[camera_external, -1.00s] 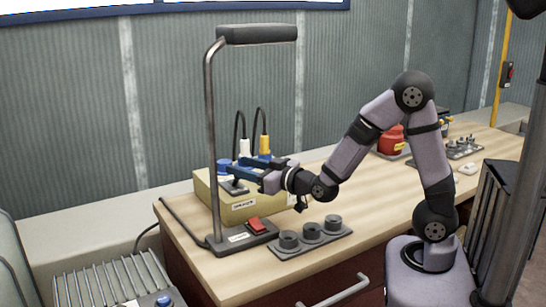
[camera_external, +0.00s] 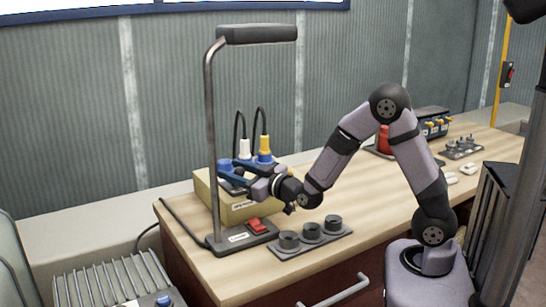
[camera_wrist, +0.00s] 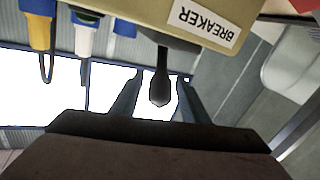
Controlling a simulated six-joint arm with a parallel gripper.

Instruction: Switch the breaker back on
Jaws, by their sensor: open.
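The breaker box (camera_external: 206,196) is a tan box on the left part of the bench, with blue, white and yellow plugs on top. Its BREAKER label (camera_wrist: 203,27) shows upside down in the wrist view. A dark rounded lever (camera_wrist: 160,88) sticks out from the box in the wrist view, between the two fingers. My gripper (camera_wrist: 158,90) is open around the lever; I cannot tell whether either finger touches it. In the external view my gripper (camera_external: 238,174) is at the box's front, hiding part of it and the lever.
A lamp (camera_external: 211,130) with a tall post stands before the box, its base carrying a red switch (camera_external: 257,225). A plate with several dark round knobs (camera_external: 311,232) lies to its right.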

